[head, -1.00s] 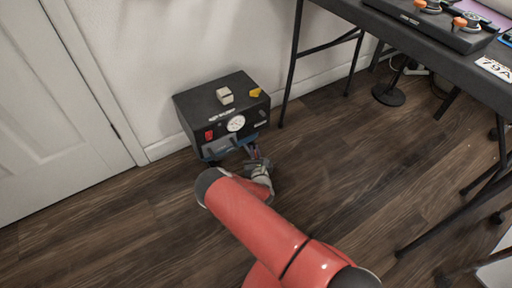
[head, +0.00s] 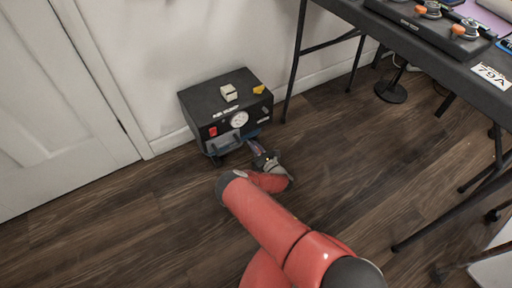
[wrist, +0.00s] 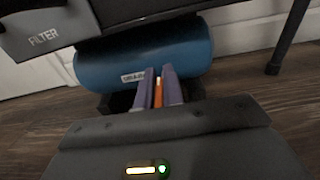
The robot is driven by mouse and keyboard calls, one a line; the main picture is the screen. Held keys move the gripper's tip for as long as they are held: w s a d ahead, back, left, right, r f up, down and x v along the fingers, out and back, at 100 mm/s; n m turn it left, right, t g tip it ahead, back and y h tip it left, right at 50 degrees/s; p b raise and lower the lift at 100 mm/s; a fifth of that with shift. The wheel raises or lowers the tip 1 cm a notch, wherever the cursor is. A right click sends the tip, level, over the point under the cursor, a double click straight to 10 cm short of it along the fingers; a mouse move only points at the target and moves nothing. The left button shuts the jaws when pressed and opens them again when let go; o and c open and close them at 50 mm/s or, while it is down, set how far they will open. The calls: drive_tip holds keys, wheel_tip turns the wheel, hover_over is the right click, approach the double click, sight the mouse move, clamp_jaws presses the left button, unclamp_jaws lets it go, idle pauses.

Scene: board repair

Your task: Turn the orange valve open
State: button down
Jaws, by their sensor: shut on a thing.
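The orange valve (wrist: 158,92) shows in the wrist view as a narrow orange strip between my two fingers, in front of the blue tank. My gripper (wrist: 159,72) is shut on it, one finger on each side. In the head view my gripper (head: 257,149) is low at the front right of the black air pump box (head: 195,106); the valve cannot be made out there. The blue tank (wrist: 100,66) lies under the box, with a white label partly hidden by my fingers. How far the valve is turned cannot be told.
The grey filter panel (wrist: 42,38) hangs at the upper left of the wrist view. A pale block (head: 229,92) and a yellow piece (head: 259,89) sit on the box. A black table (head: 450,58) stands right. Open wood floor lies around my arm.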

drive_tip(key=c, duration=1.5)
unclamp_jaws()
drive_tip(key=p+v, duration=0.1)
drive_tip(key=v, duration=0.6)
drive_tip(key=shift+s+d, duration=0.25)
drive_tip(key=shift+s, duration=0.1)
